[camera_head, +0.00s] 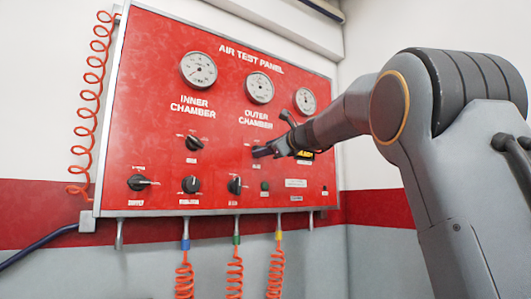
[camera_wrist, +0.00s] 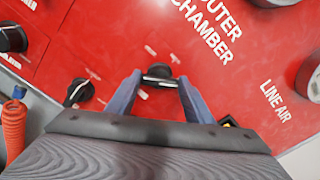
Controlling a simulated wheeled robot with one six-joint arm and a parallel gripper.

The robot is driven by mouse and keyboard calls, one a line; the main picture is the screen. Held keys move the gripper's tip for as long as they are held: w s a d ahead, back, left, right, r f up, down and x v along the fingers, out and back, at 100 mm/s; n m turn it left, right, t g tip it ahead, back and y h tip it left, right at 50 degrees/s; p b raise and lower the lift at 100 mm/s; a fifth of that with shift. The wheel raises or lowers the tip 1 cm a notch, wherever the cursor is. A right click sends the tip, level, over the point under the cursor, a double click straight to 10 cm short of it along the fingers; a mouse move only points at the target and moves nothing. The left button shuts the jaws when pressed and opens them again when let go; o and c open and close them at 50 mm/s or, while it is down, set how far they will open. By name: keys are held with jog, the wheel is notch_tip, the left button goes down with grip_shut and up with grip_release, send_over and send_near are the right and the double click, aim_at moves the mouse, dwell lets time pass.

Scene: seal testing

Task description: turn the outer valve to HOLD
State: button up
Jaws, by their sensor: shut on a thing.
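The red air test panel (camera_head: 150,80) hangs on the wall, with an "OUTER CHAMBER" label beside the outer valve. The outer valve (camera_wrist: 158,71) is a black knob with a bar handle, between my fingertips in the wrist view. My gripper (camera_wrist: 160,79) has one finger on each side of it and is shut on it. In the head view my gripper (camera_head: 275,135) reaches the panel from the right and hides most of this knob. The knob's position markings are too small or covered to read.
The inner chamber valve (camera_head: 194,143) is left of my gripper. Lower knobs (camera_head: 190,185) (camera_head: 235,185) and a supply knob (camera_head: 137,183) line the panel's bottom. Gauges (camera_head: 199,70) (camera_head: 260,87) (camera_head: 305,101) sit above. Orange coiled hoses (camera_head: 184,275) hang below.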

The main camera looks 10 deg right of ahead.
jog(key=n+b, duration=0.1)
jog(key=b, duration=0.1)
jog(key=n+b, duration=0.1)
jog(key=n, duration=0.1)
jog(key=n+b, duration=0.2)
jog(key=shift+f+b, duration=0.25)
jog(key=shift+b, duration=0.05)
jog(key=n+b, duration=0.4)
jog(key=n, duration=0.1)
jog(key=shift+n, duration=0.3)
jog(key=shift+b, duration=0.35)
jog(key=o, duration=1.1)
jog(key=shift+c, duration=0.2)
jog(key=shift+r, duration=0.1)
jog(key=shift+s, duration=0.1)
jog(key=b+v, duration=0.3)
jog(key=v, duration=0.4)
jog(key=shift+s, duration=0.35)
